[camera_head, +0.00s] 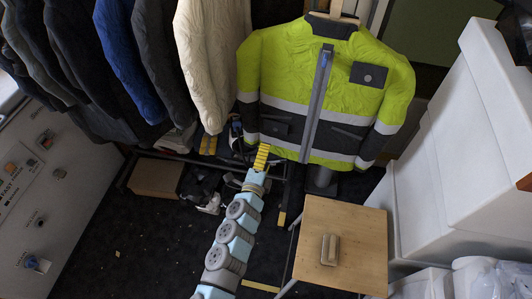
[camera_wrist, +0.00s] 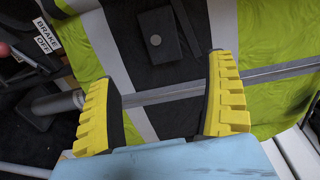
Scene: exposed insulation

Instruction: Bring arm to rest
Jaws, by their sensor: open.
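My arm reaches up from the bottom of the head view, stretched out over the dark floor. My gripper (camera_head: 262,157), with yellow ridged fingers, is at its far end near the lower left hem of a yellow-green high-visibility jacket (camera_head: 345,85). In the wrist view my gripper (camera_wrist: 163,78) has its two fingers wide apart, with nothing held between them. The jacket (camera_wrist: 265,35) fills much of the background there, with its grey zip strip and black pocket behind the fingers. I cannot tell whether the fingertips touch it.
A wooden-topped small table (camera_head: 360,240) with a tan block (camera_head: 329,250) on it stands right of my arm. White cabinets (camera_head: 480,130) fill the right side. Dark, blue and cream jackets (camera_head: 210,60) hang at upper left. A cardboard box (camera_head: 156,178) is on the floor. Open floor lies left of my arm.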

